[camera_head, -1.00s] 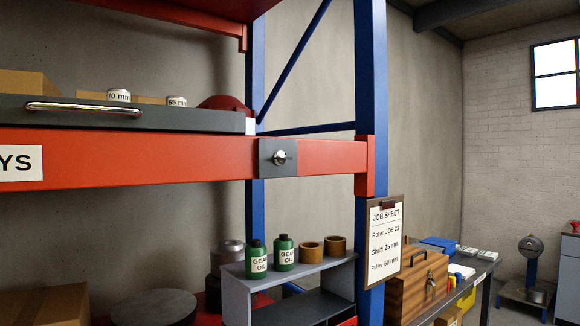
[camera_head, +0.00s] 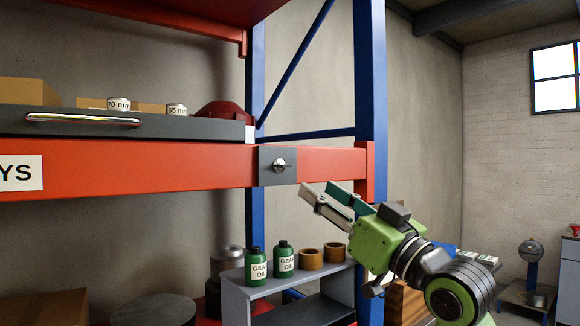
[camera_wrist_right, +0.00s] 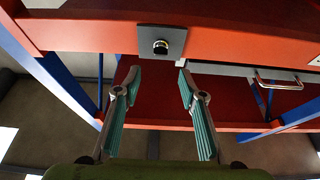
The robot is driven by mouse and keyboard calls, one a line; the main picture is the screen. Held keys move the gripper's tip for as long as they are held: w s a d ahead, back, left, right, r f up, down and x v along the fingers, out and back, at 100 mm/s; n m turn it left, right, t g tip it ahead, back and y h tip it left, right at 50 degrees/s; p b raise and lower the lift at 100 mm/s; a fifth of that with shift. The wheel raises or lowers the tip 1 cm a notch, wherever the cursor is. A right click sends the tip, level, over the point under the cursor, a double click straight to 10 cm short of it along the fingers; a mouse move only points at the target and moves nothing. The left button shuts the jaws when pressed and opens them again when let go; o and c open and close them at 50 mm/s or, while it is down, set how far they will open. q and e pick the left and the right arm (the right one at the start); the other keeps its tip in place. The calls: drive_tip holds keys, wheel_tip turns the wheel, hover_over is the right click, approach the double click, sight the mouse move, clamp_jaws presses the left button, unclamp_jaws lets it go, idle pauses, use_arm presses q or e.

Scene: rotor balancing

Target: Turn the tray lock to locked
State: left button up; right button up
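The tray lock is a small silver knob (camera_head: 279,165) on a dark grey plate (camera_head: 266,178) fixed to the red shelf beam. In the right wrist view the knob (camera_wrist_right: 161,47) shows ahead, between and beyond my fingertips. The grey tray (camera_head: 190,122) with a chrome handle sits above the beam. My right gripper (camera_head: 319,190) is right of and slightly below the knob, apart from it. In the right wrist view it (camera_wrist_right: 158,68) is open and empty, with green-padded fingers spread. My left gripper is out of view.
A blue post (camera_head: 370,90) stands right of the lock, behind my right arm. Below are green oil bottles (camera_head: 284,257) and tan rings (camera_head: 310,259) on a grey stand (camera_head: 235,296). The space directly in front of the lock is clear.

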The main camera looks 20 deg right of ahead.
sight(284, 166)
drive_tip(key=p+x, duration=0.3)
drive_tip(key=x, duration=0.8)
drive_tip(key=shift+a+p, duration=0.1)
drive_tip(key=shift+p, duration=0.2)
drive_tip(key=shift+w, duration=0.1)
clamp_jaws()
